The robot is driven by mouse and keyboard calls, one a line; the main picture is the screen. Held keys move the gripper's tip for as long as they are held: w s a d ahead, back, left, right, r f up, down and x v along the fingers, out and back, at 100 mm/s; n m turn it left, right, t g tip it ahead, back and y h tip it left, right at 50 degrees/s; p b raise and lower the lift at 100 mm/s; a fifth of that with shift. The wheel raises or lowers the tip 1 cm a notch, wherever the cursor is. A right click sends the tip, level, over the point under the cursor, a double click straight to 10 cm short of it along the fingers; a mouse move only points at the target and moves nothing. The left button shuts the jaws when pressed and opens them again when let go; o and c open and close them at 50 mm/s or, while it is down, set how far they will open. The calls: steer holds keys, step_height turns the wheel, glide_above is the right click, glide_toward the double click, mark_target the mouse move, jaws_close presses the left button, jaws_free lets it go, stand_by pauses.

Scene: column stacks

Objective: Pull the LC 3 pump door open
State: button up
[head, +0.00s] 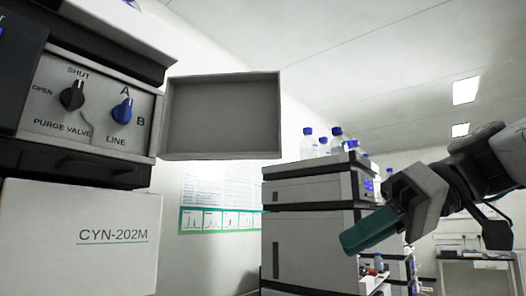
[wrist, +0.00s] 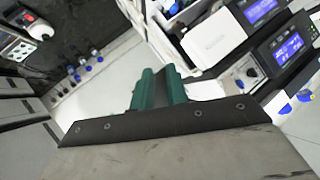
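A pump unit at the left of the head view has a light front panel (head: 60,100) with a black purge valve knob (head: 72,95) and a blue line knob (head: 122,111). A grey, tray-like door (head: 222,116) stands swung out at the panel's right edge, its hollow side showing. No LC 3 label is readable. My gripper (head: 369,231) is at the right of the head view, well apart from the door. Its teal fingers (wrist: 160,90) lie close together in the wrist view, with nothing seen between them.
A white CYN-202M module (head: 80,240) sits below the pump. Another instrument stack (head: 310,215) with blue-capped bottles (head: 337,140) on top stands behind, left of my gripper. The wrist view shows blue screens (wrist: 288,48) at upper right.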

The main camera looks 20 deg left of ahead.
mark_target(258, 120)
steer(key=a+r+n+g+y, duration=0.25)
steer(key=r+n, duration=0.25)
steer(key=r, duration=0.3)
steer(key=a+r+n+g+y, duration=0.25)
steer(key=a+r+n, duration=0.2)
steer(key=r, duration=0.35)
steer(key=shift+h, duration=0.4)
steer(key=x, duration=0.6)
steer(key=shift+s+a+r, duration=0.1)
steer(key=shift+a+r, duration=0.15)
steer(key=shift+a, duration=0.1)
jaws_close()
